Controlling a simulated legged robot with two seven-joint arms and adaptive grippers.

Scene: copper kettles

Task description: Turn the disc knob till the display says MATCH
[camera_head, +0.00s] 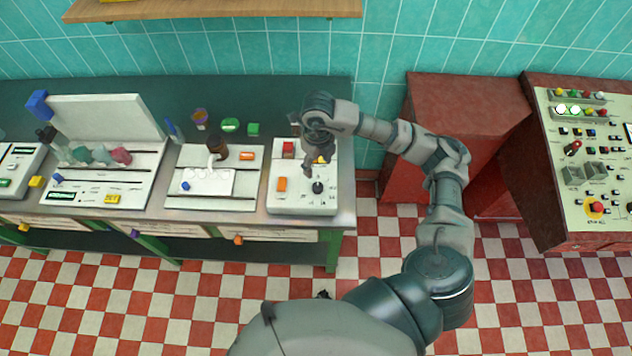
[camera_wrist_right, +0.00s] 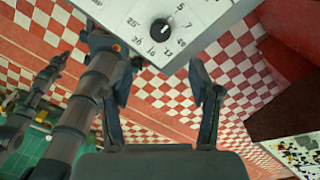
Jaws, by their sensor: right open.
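The disc knob (camera_head: 318,187) is black and round, on a white panel (camera_head: 305,207) at the right end of the bench. In the right wrist view the knob (camera_wrist_right: 160,30) has a light mark and is ringed by printed numbers. My right gripper (camera_head: 309,168) is over this panel, just behind the knob in the head view. In the wrist view its two fingers (camera_wrist_right: 160,75) are spread and empty, with the knob beyond their tips and apart from them. My left gripper is not in view.
A red switch (camera_head: 288,149) is at the panel's back, close to my gripper. Other white panels (camera_head: 212,203) fill the bench to the left. A red cabinet (camera_head: 465,95) and a control console (camera_head: 590,150) stand right. The checkered floor in front is clear.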

